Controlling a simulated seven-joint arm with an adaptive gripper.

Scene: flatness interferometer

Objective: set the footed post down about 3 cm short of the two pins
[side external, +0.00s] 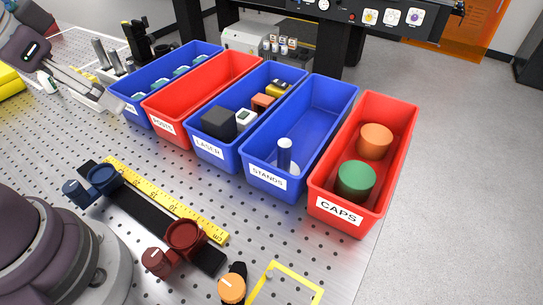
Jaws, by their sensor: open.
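A footed post (284,153), a grey-blue cylinder on a round pale foot, stands upright inside the near end of the blue bin labelled STANDS (264,180). Nothing is holding it. A yellow outlined rectangle (301,270) lies on the perforated table at the bottom edge, partly cut off. One small pale pin-like shape (269,275) shows at its left side; I cannot make out a second pin clearly.
A red CAPS bin (338,212) holds an orange and a green cap. More bins stand leftward. A black rail (142,212) with blue and dark red holders lies beside a yellow ruler (165,198). An orange-topped knob (232,288) stands left of the yellow outline.

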